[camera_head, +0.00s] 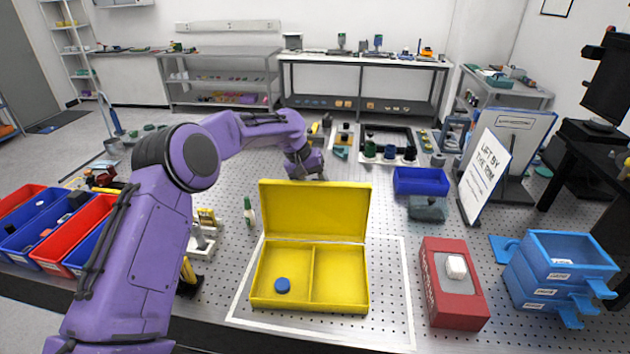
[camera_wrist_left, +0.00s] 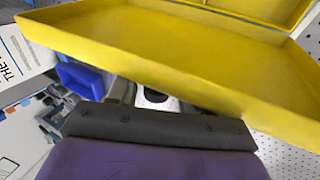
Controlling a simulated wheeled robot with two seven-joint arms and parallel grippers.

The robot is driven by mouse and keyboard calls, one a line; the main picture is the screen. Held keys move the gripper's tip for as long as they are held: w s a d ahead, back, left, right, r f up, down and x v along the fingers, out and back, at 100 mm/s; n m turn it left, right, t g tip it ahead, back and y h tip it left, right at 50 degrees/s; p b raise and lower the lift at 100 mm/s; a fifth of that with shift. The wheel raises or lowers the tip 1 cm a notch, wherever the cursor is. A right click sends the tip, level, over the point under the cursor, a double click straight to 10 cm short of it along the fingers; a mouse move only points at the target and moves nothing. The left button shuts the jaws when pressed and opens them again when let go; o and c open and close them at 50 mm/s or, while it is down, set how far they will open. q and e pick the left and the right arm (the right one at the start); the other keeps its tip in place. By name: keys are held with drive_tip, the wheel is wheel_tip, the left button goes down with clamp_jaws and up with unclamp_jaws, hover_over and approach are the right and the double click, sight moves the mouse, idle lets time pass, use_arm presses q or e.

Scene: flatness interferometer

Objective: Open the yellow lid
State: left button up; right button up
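The yellow lid (camera_head: 315,210) stands up at the back edge of a yellow box (camera_head: 338,275), leaning slightly back. The box is open, with two compartments, and a blue round piece (camera_head: 282,285) lies in the left one. My left gripper (camera_head: 312,174) is behind the lid's top edge, and the lid partly hides it; I cannot tell whether they touch. In the left wrist view the lid (camera_wrist_left: 180,55) fills the upper part, above the dark gripper body (camera_wrist_left: 160,128). The fingers do not show clearly there. My right gripper is in neither view.
A red block with a white button (camera_head: 455,285) and blue stacked trays (camera_head: 560,265) stand to the right. A sign (camera_head: 485,175) and a blue bin (camera_head: 420,181) are behind. Red and blue bins (camera_head: 45,225) line the left. A small green-capped bottle (camera_head: 249,212) stands left of the lid.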

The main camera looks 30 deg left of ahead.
use_arm(q)
drive_tip(key=shift+w, duration=0.4)
drive_tip(key=shift+r, duration=0.15)
drive_tip(key=b+v, duration=0.2)
drive_tip(key=v, duration=0.8)
drive_tip(key=shift+a, duration=0.15)
drive_tip(key=shift+s, duration=0.1)
